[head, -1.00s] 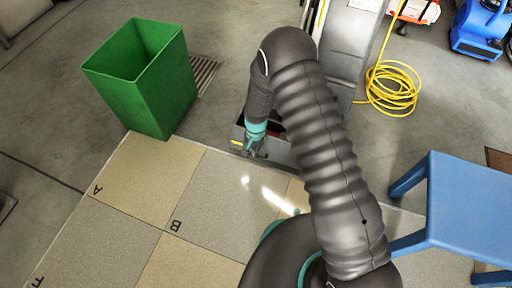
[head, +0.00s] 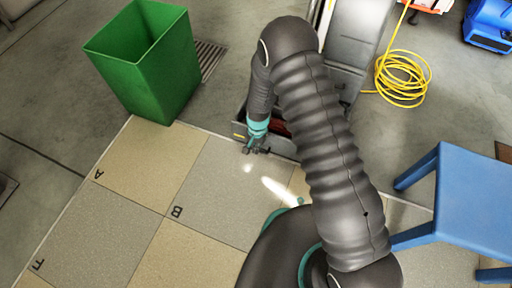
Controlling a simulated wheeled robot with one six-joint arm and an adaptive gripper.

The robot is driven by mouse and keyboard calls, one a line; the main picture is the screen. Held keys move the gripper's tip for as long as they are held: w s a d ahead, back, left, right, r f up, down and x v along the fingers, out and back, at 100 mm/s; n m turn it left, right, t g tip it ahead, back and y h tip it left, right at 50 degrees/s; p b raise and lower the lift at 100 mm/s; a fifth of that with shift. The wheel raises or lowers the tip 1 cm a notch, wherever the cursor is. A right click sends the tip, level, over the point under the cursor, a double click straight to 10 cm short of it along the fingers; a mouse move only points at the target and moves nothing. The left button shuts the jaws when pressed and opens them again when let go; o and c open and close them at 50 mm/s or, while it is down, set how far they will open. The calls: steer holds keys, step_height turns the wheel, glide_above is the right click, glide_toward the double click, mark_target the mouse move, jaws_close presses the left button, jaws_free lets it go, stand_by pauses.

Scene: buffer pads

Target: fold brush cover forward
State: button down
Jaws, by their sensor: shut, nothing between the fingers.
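A grey floor machine (head: 350,40) stands behind my arm, at the top middle of the head view. Its low front housing (head: 285,146) shows beside my gripper, with a dark reddish inside part visible behind the teal wrist. I take this housing to be the brush cover area, but my arm hides much of it and I cannot tell how the cover is tilted. My gripper (head: 250,149) is shut and empty, pointing down at the front edge of the housing. I cannot tell whether it touches it.
A green bin (head: 150,65) stands at the upper left by a floor grate (head: 212,55). A blue stool (head: 475,205) stands at the right. A yellow hose (head: 402,80) lies coiled on the floor. Tiled floor (head: 200,205) at the left front is clear.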

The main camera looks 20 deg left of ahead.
steer(key=r+p, duration=0.1)
steer(key=r, duration=0.1)
steer(key=w+r+p, duration=0.1)
steer(key=r, duration=0.1)
steer(key=shift+w+r+p, duration=0.15)
steer(key=shift+r+p, duration=0.15)
steer(key=shift+p, duration=0.05)
steer(key=s+r, duration=0.5)
steer(key=r, duration=0.2)
steer(key=w+d+r+t+p, duration=0.1)
steer(key=w+d+r+t, duration=0.15)
steer(key=w, duration=0.45)
steer(key=w+d+r+t+p, duration=0.1)
steer(key=w+d+r, duration=0.15)
steer(key=w, duration=0.45)
step_height(320, 180, down, 9)
steer(key=s+a+b, duration=0.1)
steer(key=s, duration=0.1)
steer(key=shift+s, duration=0.2)
steer(key=shift+g, duration=0.25)
